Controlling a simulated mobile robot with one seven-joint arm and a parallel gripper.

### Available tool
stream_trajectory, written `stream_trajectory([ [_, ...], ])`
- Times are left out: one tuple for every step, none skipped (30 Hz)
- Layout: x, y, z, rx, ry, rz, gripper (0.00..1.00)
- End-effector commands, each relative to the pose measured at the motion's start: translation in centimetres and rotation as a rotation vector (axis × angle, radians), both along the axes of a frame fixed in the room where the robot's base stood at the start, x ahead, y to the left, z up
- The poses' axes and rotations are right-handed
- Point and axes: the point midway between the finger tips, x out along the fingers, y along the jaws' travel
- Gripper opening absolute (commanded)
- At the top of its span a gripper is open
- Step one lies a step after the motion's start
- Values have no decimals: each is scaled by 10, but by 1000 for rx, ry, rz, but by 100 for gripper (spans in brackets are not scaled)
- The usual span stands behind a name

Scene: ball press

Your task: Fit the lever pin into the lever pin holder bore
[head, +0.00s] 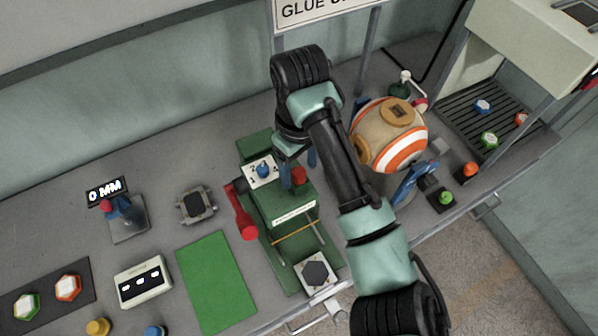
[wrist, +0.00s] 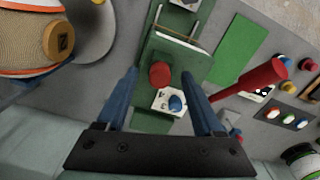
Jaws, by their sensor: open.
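The green press (head: 283,213) stands on the bench, with a red lever (head: 243,215) on its left side; the lever also shows in the wrist view (wrist: 255,80). A short red cylinder (head: 299,176) stands on the press top; in the wrist view (wrist: 160,73) it lies between my fingertips. A blue knob (head: 263,170) sits on a white numbered plate (head: 254,181) beside it. I cannot tell for certain which part is the lever pin, and no holder bore is clearly visible. My gripper (wrist: 160,76) is open and empty, above the press, pointing down.
An orange-and-white striped ball device (head: 390,135) stands close right of my arm. A green mat (head: 216,283), a white three-display box (head: 143,281) and a small grey fixture (head: 196,205) lie left of the press. A signpost (head: 367,55) stands behind.

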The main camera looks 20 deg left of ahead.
Motion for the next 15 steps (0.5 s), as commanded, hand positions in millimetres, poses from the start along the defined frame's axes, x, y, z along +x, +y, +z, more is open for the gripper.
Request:
stream_trajectory([
  [0, 0, 0, 0, 0, 0, 69],
  [0, 0, 0, 0, 0, 0, 69],
  [0, 0, 0, 0, 0, 0, 69],
  [0, 0, 0, 0, 0, 0, 65],
  [0, 0, 0, 0, 0, 0, 60],
  [0, 0, 0, 0, 0, 0, 53],
  [0, 0, 0, 0, 0, 0, 47],
  [0, 0, 0, 0, 0, 0, 42],
  [0, 0, 0, 0, 0, 0, 35],
  [0, 0, 0, 0, 0, 0, 29],
  [0, 0, 0, 0, 0, 0, 24],
  [0, 0, 0, 0, 0, 0, 17],
  [0, 0, 0, 0, 0, 0, 11],
  [0, 0, 0, 0, 0, 0, 6],
  [0, 0, 0, 0, 0, 0, 0],
])
